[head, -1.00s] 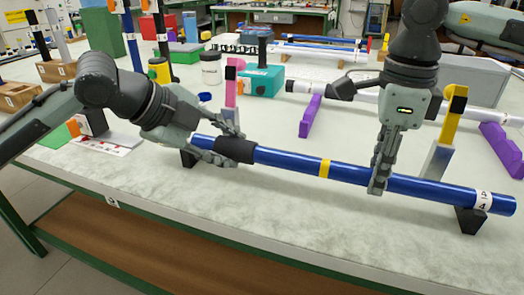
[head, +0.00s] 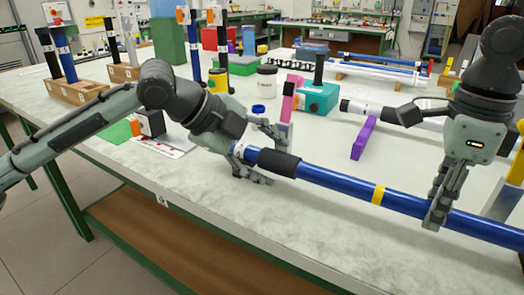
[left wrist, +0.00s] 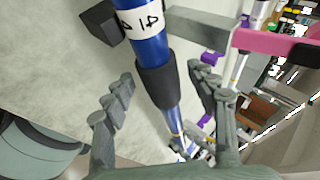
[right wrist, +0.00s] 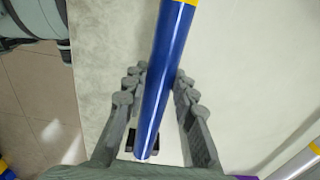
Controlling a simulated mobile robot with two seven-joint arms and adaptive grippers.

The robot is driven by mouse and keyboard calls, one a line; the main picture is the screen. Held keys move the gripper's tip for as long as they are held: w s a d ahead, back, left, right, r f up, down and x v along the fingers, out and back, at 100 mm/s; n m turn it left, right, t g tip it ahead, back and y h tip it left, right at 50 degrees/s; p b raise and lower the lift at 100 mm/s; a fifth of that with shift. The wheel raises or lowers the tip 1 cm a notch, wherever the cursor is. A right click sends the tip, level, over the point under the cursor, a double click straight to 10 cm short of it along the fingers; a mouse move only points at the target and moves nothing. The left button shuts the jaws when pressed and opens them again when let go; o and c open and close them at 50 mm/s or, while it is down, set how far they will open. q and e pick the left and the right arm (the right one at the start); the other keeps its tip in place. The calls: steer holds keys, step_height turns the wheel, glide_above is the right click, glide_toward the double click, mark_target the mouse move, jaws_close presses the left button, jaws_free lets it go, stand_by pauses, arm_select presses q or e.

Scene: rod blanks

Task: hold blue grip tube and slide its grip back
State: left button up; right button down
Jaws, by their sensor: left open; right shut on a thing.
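The blue grip tube (head: 335,181) lies slantwise above the front of the table, with a yellow band and a black grip (head: 273,163) near its left end. My right gripper (head: 440,207) is shut on the blue part right of the yellow band; the right wrist view shows the tube (right wrist: 167,65) between its fingers. My left gripper (head: 263,155) is open at the grip, with a finger on either side. In the left wrist view, the grip (left wrist: 156,85) lies between the spread fingers, and a white number label (left wrist: 139,18) marks the tube end. The tube's right end is outside the head view.
A black support block (left wrist: 99,24) is beside the labelled end. Behind the tube stand a pink post (head: 288,100), a purple support (head: 363,139), a teal box (head: 318,97) and a white jar (head: 266,80). The tabletop in front of the tube is mostly clear.

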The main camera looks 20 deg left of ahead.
arm_select(q)
steer(key=v, duration=1.2)
arm_select(e)
steer(key=c, duration=1.2)
jaws_free()
steer(key=shift+o, duration=0.2)
